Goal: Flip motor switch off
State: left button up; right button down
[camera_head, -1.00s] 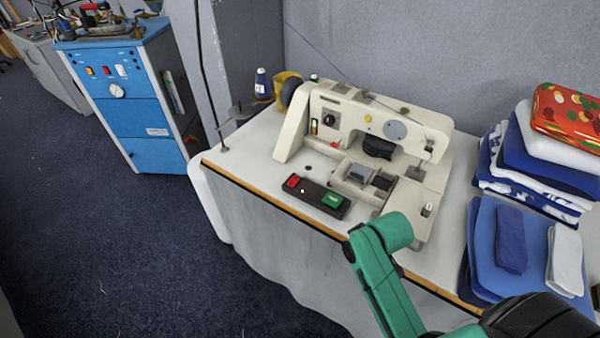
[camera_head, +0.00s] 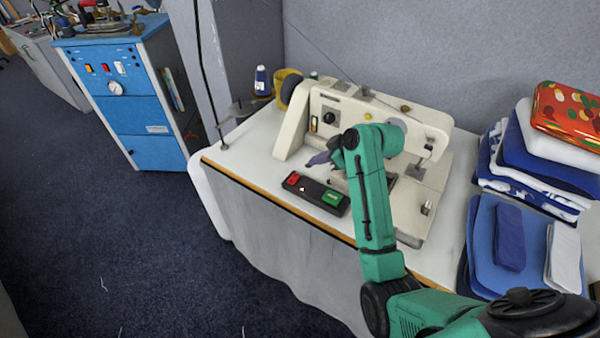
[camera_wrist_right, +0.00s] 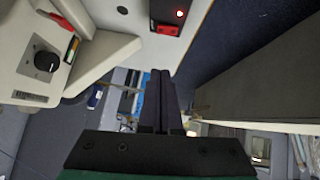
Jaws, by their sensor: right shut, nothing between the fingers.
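The motor switch is a black box (camera_head: 316,194) with a red button (camera_head: 294,179) at its left end and a green button (camera_head: 332,198) at its right end. It lies on the table in front of the cream sewing machine (camera_head: 410,127). My right gripper (camera_head: 311,162) is shut and empty, above the table just behind the switch box and apart from it. In the right wrist view the shut fingertips (camera_wrist_right: 160,74) lie below the red button (camera_wrist_right: 166,29), which has a lit red spot beside it. My left gripper is not in view.
The white table's (camera_head: 239,157) left part is mostly clear. A blue thread spool (camera_head: 262,82) and a yellow cup (camera_head: 287,83) stand at the back. Folded cloths (camera_head: 510,240) lie at the right. A dark knob (camera_head: 329,118) is on the machine's front.

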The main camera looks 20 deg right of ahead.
jog(key=p, duration=0.1)
send_over(294, 176)
jog(key=s+d, duration=0.1)
jog(key=s, duration=0.1)
notch_tip(294, 176, down, 6)
jog(key=shift+s+f, duration=0.1)
jog(key=shift+s, duration=0.05)
jog(key=f, duration=0.3)
jog(key=shift+w+d+f+p, duration=0.2)
jog(key=shift+w+f+p, duration=0.1)
jog(key=shift+f+p, duration=0.1)
jog(key=shift+f, duration=0.25)
jog(key=shift+d+f+b, duration=0.15)
jog(key=shift+f+b, duration=0.2)
